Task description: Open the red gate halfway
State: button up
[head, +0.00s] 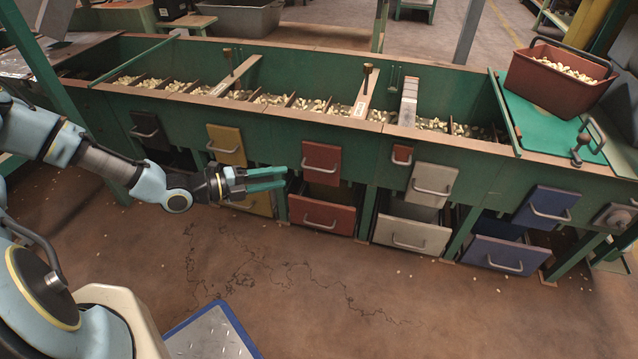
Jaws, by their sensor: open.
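The red gate (321,156) is a flat upright plate on the front of the green hopper bench, near the middle of the head view. A pale bar handle (320,169) crosses its lower part. A red bin (321,216) with its own handle sits below it, with a dark gap between. My gripper (286,178) has green fingers that point right. It is open and empty, left of the red gate's handle in the picture. Its distance in depth from the gate is hard to tell.
A yellow gate (226,143) is left of the red one; a white gate (433,184) and blue gate (547,207) are right. A small red plate (402,155) adjoins the white gate. A red tub (556,84) of nuts stands at right. The brown floor (330,280) in front is largely clear.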

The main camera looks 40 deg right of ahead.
aim_at(315, 170)
jog(key=d+f+n+b, duration=0.1)
jog(key=d, duration=0.3)
jog(key=s+d+f+b, duration=0.1)
jog(key=d, duration=0.3)
jog(key=d+f+n+t+b, duration=0.1)
jog(key=d, duration=0.3)
jog(key=shift+s+d+f+n+h, duration=0.15)
jog(key=shift+s+f+n+h, duration=0.15)
jog(key=shift+h, duration=0.1)
grip_shut()
dwell(0.9)
